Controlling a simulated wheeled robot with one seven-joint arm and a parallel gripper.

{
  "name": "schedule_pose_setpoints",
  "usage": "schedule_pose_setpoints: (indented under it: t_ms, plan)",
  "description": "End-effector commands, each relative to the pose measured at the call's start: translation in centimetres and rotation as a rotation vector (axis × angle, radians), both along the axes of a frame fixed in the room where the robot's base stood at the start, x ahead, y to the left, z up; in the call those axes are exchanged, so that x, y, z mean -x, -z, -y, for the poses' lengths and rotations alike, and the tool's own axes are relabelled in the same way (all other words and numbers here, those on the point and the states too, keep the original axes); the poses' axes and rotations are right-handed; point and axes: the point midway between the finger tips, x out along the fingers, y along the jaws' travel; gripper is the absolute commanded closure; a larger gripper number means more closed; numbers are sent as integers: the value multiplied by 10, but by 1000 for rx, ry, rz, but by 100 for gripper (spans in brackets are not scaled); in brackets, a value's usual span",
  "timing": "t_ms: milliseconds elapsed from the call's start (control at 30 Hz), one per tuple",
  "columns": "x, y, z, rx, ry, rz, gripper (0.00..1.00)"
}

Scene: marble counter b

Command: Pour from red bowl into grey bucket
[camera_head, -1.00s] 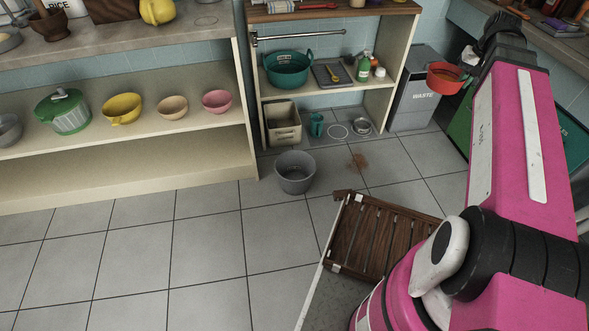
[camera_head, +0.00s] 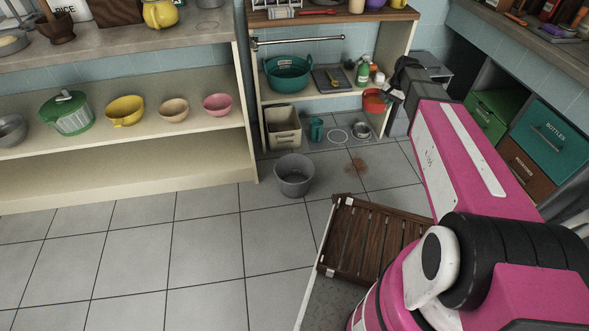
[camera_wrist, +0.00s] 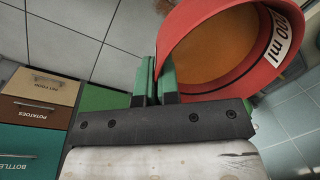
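The red bowl (camera_head: 374,101) is held up off the floor at the far end of my arm, in front of the small shelf unit. My gripper (camera_head: 393,94) is small and partly hidden by my arm in the head view. The grey bucket (camera_head: 294,176) stands upright on the tiled floor, to the left of and below the bowl. Its inside looks empty.
A slatted wooden rack (camera_head: 372,238) lies on the floor in front of the bucket. The shelf unit (camera_head: 309,93) stands behind it, with a beige bin (camera_head: 284,128) at floor level. Drawers (camera_head: 545,140) line the right. Floor left of the bucket is clear.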

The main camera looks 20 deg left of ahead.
Motion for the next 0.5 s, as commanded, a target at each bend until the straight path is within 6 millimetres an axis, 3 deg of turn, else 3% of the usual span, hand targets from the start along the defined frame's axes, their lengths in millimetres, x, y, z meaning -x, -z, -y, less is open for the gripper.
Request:
schedule_pose_setpoints:
  t_ms: [233, 500]
  plan:
    - [-18, 66, -44, 1, 57, -1, 100]
    - [-26, 140, -91, 2, 121, 0, 100]
